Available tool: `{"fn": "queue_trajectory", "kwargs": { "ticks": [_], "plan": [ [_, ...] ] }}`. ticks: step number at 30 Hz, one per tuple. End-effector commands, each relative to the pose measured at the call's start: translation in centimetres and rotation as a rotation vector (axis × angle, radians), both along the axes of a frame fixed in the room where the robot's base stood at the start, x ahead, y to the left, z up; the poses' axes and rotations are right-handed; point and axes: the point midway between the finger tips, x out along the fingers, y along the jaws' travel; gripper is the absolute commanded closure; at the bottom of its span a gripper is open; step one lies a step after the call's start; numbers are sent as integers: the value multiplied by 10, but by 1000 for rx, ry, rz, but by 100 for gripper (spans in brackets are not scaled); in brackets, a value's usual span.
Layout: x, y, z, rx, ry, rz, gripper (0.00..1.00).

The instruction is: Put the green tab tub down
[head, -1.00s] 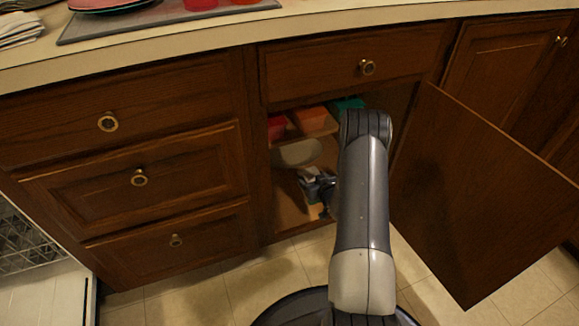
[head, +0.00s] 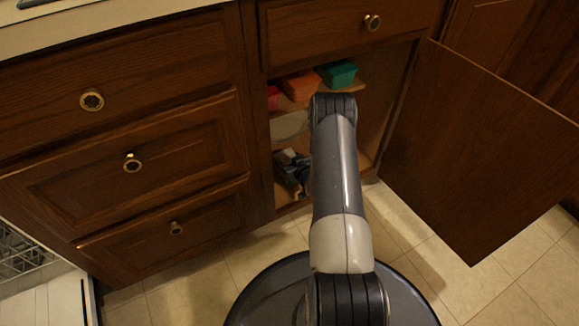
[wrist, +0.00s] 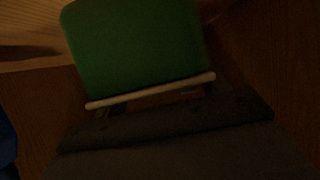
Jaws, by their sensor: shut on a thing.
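The green tab tub (wrist: 135,50) fills the upper middle of the wrist view, with a pale strip (wrist: 150,91) along its edge nearest me. My gripper (wrist: 155,100) is shut on it; the picture is dark and the fingertips are hard to make out. In the head view my gripper (head: 291,170) is low inside the open cabinet, partly hidden by my arm. The held tub cannot be made out there. I cannot tell whether it touches the cabinet floor.
The cabinet's upper shelf holds a teal container (head: 338,73), an orange one (head: 300,86) and a red one (head: 273,97). A pale rounded thing (head: 289,125) sits below them. The open door (head: 480,150) bounds the right side. A blue thing (wrist: 6,145) shows at the wrist view's left edge.

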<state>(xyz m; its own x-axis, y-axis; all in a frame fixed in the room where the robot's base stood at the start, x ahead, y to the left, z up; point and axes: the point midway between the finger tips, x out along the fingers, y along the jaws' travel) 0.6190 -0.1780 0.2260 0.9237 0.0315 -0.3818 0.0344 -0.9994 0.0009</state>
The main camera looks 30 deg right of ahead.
Motion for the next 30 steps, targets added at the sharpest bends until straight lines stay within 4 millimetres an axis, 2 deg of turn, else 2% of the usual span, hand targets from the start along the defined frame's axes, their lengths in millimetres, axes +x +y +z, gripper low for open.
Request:
{"fn": "queue_trajectory", "kwargs": {
  "ticks": [1,3,15,16,23,30],
  "plan": [
    [0,0,-14,1,1,0,55],
    [0,0,-21,1,0,0,55],
    [0,0,-25,1,0,0,55],
    [0,0,-24,1,0,0,27],
    [0,0,-24,1,1,0,8],
    [0,0,-23,1,0,0,8]
  ]
}}
